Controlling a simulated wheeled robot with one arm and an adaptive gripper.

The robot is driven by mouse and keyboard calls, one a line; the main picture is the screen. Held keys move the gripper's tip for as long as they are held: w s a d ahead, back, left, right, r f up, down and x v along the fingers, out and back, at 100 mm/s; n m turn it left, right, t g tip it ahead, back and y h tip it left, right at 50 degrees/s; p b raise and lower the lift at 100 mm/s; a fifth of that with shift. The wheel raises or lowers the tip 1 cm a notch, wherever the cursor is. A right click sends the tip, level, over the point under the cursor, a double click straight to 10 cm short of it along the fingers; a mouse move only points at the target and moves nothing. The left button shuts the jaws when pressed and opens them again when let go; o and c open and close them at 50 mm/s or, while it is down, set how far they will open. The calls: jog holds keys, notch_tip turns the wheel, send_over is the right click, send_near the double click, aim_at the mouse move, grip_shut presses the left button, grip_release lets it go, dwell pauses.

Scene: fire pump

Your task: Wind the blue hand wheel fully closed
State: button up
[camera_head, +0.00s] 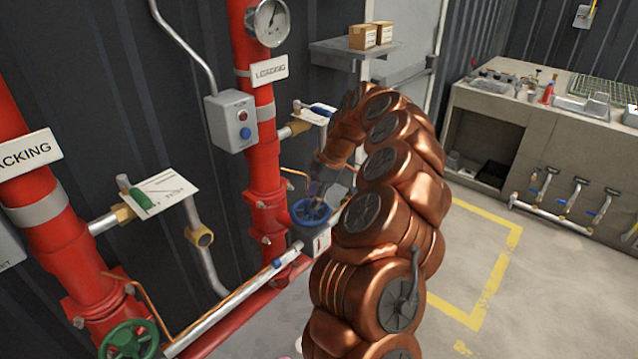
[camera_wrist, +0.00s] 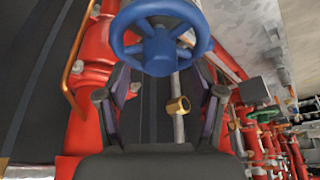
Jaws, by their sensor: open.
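The blue hand wheel (camera_head: 311,211) sits low beside the red riser labelled LOADING, left of my copper-coloured arm. In the wrist view the blue wheel (camera_wrist: 160,38) fills the top middle, with its spokes and hub facing the camera. My gripper (camera_wrist: 160,98) is open, its two dark fingers spread below the wheel in that picture. Nothing is between the fingertips except the view of a pipe with a brass fitting behind. In the head view my gripper (camera_head: 322,180) is just above the wheel, partly hidden by my arm. I cannot tell whether the fingers touch the rim.
A green hand wheel (camera_head: 130,341) is on the red pipe at lower left. A grey button box (camera_head: 231,121) and a gauge (camera_head: 268,22) are on the LOADING riser. A shelf (camera_head: 352,50) holds boxes. A workbench (camera_head: 560,125) stands at right, with open floor before it.

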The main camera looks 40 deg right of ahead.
jog(key=shift+w+a+f, duration=0.15)
jog(key=shift+a+f, duration=0.15)
jog(key=shift+f, duration=0.35)
grip_shut()
jog(key=c, duration=0.6)
grip_release()
grip_shut()
jog(key=shift+f+m+t+b, duration=0.15)
jog(key=shift+m+t+b, duration=0.25)
jog(key=shift+m+b, duration=0.8)
jog(key=m+t+h+b, duration=0.1)
jog(key=m+h+b, duration=0.1)
jog(key=m+b, duration=0.2)
jog(key=shift+m+b, duration=0.3)
jog(key=shift+r+m, duration=0.25)
jog(key=shift+m, duration=0.25)
jog(key=shift+f+h+b, duration=0.1)
jog(key=shift+h+b, duration=0.2)
jog(key=shift+b, duration=0.2)
